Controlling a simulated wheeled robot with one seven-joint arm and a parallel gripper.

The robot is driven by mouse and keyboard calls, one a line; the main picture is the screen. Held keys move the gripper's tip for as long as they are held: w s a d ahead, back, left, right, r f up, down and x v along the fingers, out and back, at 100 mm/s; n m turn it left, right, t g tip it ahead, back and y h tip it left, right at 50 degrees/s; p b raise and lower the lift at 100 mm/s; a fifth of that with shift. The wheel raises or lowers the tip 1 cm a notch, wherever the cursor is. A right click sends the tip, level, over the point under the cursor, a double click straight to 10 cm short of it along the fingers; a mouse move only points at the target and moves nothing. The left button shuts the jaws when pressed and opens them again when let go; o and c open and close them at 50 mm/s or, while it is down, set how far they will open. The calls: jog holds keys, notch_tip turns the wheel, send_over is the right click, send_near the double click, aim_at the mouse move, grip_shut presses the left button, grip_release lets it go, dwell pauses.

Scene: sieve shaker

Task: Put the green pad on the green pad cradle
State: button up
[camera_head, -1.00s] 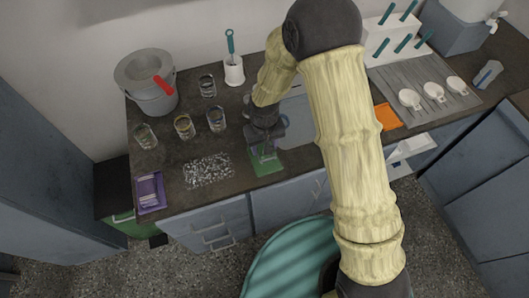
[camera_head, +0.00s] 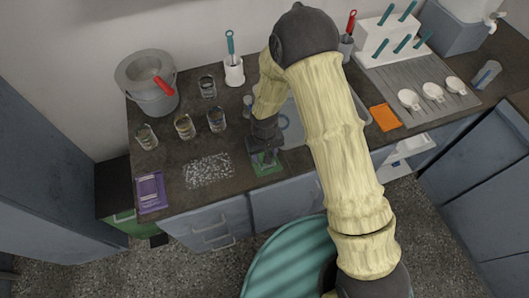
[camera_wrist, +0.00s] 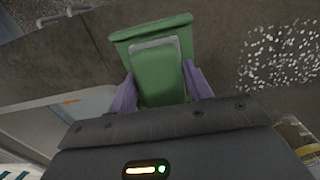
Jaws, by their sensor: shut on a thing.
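My gripper (camera_wrist: 160,90) has purple fingers and is shut on the green pad (camera_wrist: 160,75), one finger at each side of it. The pad is a green block with a grey edge at its far end. The green pad cradle (camera_wrist: 122,40), a flat green tray with a raised far rim, lies behind the pad in the wrist view. In the head view, my gripper (camera_head: 264,152) is low over the cradle (camera_head: 269,170) at the counter's front edge. I cannot tell whether the pad touches the cradle, as pad and fingers hide much of it.
A patch of pale granules (camera_head: 208,170) lies left of the cradle, with several glass jars behind. A purple tray (camera_head: 150,192) is at the left counter end, and an orange pad (camera_head: 384,117) is to the right. The sink (camera_head: 296,122) is behind my gripper.

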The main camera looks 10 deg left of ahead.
jog(key=shift+f, duration=0.15)
jog(key=o, duration=0.9)
jog(key=shift+o, duration=0.2)
notch_tip(320, 180, up, 12)
jog(key=b, duration=0.1)
jog(key=shift+b, duration=0.3)
jog(key=s+d+r+m+t, duration=0.1)
jog(key=s+d+r+m, duration=0.1)
jog(key=d, duration=0.6)
jog(key=s+d+r+m, duration=0.2)
jog(key=d+r, duration=0.2)
jog(key=d, duration=0.5)
jog(key=s+d+r+m+t, duration=0.1)
jog(key=s+d+r+m, duration=0.1)
jog(key=d, duration=0.6)
notch_tip(320, 180, up, 2)
jog(key=shift+s+d+t, duration=0.25)
jog(key=shift+s+t, duration=0.05)
jog(key=shift+s, duration=0.15)
